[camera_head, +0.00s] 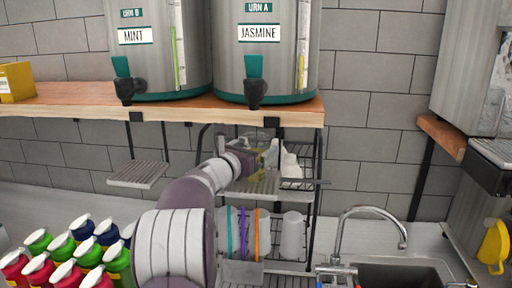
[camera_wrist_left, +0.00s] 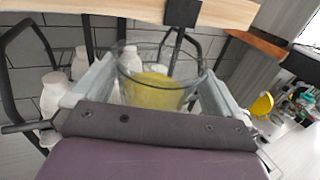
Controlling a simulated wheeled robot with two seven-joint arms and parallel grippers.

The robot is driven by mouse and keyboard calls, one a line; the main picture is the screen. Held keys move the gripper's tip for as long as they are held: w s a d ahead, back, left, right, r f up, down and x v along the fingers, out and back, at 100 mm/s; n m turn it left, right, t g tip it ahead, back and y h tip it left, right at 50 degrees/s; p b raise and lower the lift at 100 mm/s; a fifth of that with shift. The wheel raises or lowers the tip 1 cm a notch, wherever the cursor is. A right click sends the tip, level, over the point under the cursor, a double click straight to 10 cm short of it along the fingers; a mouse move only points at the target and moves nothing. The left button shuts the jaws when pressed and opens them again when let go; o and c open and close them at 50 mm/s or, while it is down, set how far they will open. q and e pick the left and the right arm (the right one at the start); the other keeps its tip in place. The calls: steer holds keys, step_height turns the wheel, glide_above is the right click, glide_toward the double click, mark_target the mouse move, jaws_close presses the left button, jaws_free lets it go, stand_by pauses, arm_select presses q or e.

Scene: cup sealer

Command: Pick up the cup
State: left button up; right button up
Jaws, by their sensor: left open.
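A clear cup with yellow liquid in it (camera_wrist_left: 158,88) stands between the spread fingers of my left gripper (camera_wrist_left: 155,82) in the left wrist view. The fingers are open on either side of it; I cannot tell whether they touch it. In the head view my left gripper (camera_head: 262,154) reaches in under the JASMINE urn (camera_head: 262,60), above a slatted drip tray (camera_head: 255,188). The cup is mostly hidden there behind the gripper. My right gripper is not in view.
The wooden shelf (camera_head: 180,104) with the MINT urn (camera_head: 155,55) runs just above. White bottles (camera_head: 290,165) stand on the wire rack behind. Several coloured bottles (camera_head: 85,250) are at lower left. The sink tap (camera_head: 365,225) is at right.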

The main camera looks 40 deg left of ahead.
arm_select(q)
steer(key=shift+w+a, duration=0.1)
steer(key=shift+w, duration=0.4)
steer(key=shift+w+a+f, duration=0.15)
steer(key=shift+a+f, duration=0.05)
steer(key=shift+f, duration=0.05)
steer(key=shift+d+r, duration=0.15)
steer(key=c, duration=1.2)
steer(key=shift+o, duration=0.2)
